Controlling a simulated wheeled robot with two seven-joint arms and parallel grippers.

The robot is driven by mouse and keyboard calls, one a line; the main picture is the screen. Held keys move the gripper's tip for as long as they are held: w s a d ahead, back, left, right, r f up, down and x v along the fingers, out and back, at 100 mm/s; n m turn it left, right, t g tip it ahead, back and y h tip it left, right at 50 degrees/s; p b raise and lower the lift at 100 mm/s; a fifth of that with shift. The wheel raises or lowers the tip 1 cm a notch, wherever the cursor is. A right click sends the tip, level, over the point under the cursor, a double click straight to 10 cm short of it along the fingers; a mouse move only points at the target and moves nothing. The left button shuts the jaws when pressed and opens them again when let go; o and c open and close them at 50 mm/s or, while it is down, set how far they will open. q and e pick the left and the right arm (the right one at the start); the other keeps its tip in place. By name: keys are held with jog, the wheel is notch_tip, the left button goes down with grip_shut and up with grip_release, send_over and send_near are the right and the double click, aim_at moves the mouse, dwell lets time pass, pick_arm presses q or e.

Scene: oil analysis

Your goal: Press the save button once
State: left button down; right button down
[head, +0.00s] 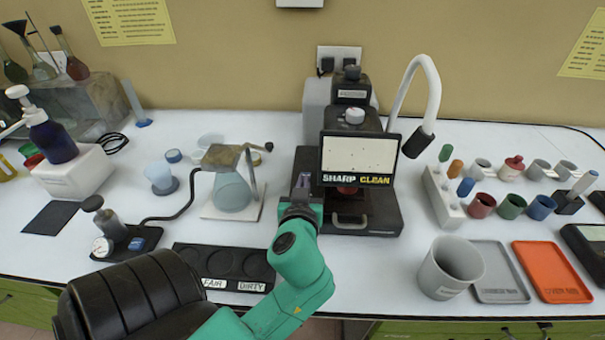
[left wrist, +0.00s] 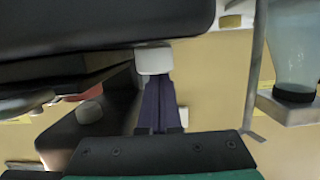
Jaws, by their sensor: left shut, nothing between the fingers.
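The dark microscope (head: 366,210) stands at the back centre, with a small screen (head: 360,156) reading "SHARP CLEAN". My left gripper (head: 303,180) is shut and empty, at the left side of the microscope below the screen. In the left wrist view its shut purple fingers (left wrist: 159,100) reach up to a pale block-shaped piece (left wrist: 153,60) on the dark body. The tips look to be at or against this piece; I cannot tell if they touch. No readable save label shows, so I cannot tell whether this piece is the save button. My right gripper is out of view.
A flask (head: 232,190) on a white stand is left of my gripper. A black holder (head: 222,264) with "FAIR" and "DIRTY" labels lies in front. A curved white lamp (head: 424,80) rises right of the screen. A grey cup (head: 449,268) and an orange tray (head: 551,271) are at the right.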

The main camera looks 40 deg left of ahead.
pick_arm(q)
jog(key=x, duration=0.4)
jog(key=shift+p, duration=0.35)
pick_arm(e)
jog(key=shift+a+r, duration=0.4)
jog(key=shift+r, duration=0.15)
pick_arm(q)
jog(key=shift+s, duration=0.1)
